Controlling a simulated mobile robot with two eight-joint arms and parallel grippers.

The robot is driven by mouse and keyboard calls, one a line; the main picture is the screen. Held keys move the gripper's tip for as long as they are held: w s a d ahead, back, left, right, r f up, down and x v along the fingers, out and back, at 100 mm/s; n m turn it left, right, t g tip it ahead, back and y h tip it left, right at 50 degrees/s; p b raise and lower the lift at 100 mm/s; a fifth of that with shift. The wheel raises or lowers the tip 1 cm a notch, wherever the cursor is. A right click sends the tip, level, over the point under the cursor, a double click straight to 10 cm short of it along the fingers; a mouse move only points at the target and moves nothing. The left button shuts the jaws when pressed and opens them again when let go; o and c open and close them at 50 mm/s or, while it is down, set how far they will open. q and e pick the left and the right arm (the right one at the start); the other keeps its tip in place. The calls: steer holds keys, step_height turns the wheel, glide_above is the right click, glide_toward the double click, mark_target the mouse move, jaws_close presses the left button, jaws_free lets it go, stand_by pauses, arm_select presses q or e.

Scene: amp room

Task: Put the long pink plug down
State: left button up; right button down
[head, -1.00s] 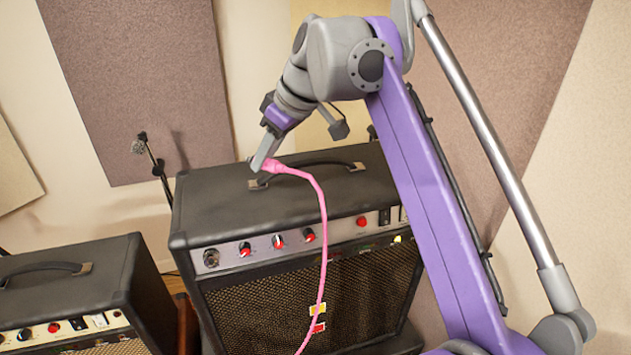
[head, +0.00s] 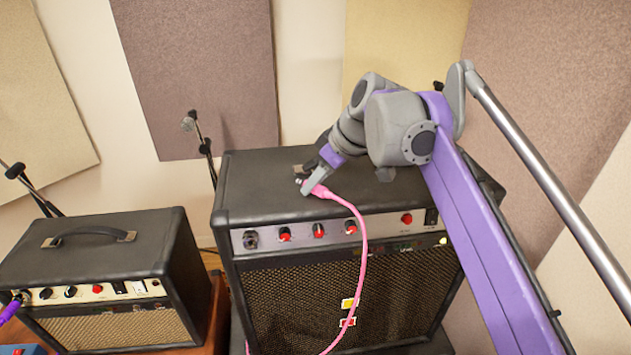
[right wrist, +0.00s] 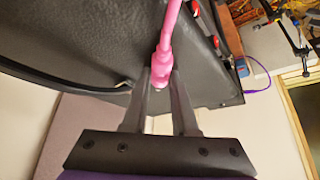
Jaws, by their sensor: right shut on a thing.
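My right gripper (head: 307,192) is shut on the long pink plug (head: 322,191), just above or at the top of the large black amp (head: 260,182); I cannot tell if the plug touches it. The plug's pink cable (head: 363,245) hangs down over the amp's control panel and grille. In the right wrist view, the plug (right wrist: 164,62) sits between the two fingers (right wrist: 160,85), with its metal tip showing between them and its cable running up the picture. My left gripper is not in view.
A smaller amp (head: 100,252) stands at the left, with a purple cable (head: 9,309) at its panel. Microphone stands (head: 207,155) rise behind the amps. Wall panels (head: 200,75) close off the back. The large amp's top is clear at its left end.

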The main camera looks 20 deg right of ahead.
steer(key=shift+s, duration=0.1)
steer(key=shift+f, duration=0.2)
steer(key=c, duration=0.7)
jaws_free()
steer(key=shift+r, duration=0.2)
steer(key=shift+d+r, duration=0.1)
steer(key=shift+r, duration=0.15)
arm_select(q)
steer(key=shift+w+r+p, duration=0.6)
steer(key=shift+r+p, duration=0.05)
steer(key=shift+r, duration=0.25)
arm_select(e)
steer(key=v, duration=1.1)
steer(key=shift+r, duration=0.2)
